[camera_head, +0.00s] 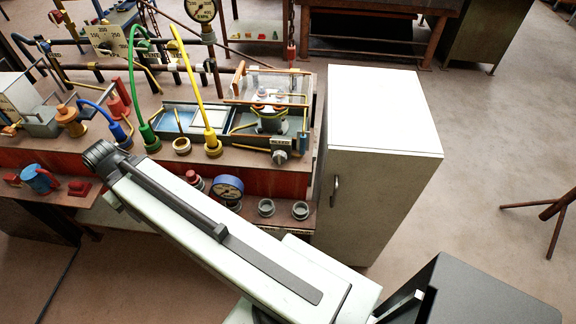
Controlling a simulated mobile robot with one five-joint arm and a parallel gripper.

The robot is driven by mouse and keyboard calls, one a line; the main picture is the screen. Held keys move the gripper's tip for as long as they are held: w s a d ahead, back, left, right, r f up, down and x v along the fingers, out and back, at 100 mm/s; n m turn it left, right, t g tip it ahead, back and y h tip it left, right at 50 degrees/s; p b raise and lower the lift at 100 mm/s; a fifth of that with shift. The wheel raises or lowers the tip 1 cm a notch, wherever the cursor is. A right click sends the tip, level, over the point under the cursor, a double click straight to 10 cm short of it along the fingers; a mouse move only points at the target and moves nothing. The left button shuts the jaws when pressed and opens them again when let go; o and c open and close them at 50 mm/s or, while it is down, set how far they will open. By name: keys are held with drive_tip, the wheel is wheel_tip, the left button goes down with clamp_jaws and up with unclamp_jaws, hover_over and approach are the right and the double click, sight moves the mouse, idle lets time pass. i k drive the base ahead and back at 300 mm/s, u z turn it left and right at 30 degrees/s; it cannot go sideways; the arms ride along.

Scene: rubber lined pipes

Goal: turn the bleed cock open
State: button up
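A small grey cock or knob (279,156) sits at the front edge of the brown bench, below a small plate whose lettering appears to read "BLEED" (281,142). Its exact handle angle is too small to tell. My arm reaches from the lower right towards the left, and its dark far end stands in front of the bench's left part, well left of the cock. My gripper's fingers do not show; they are out of sight beyond or beneath the arm.
The bench (150,170) carries a green hose (133,75), a yellow hose (190,75) and a blue-framed tray with a clear guard (275,84). A blue gauge (228,188) and grey sockets (266,207) sit lower. A white cabinet (375,150) stands close to the right. Floor further right is mostly clear.

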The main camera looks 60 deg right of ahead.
sight(279, 157)
drive_tip(key=k, duration=1.65)
drive_tip(key=u, duration=1.75)
drive_tip(key=i, duration=1.15)
drive_tip(key=z, duration=1.4)
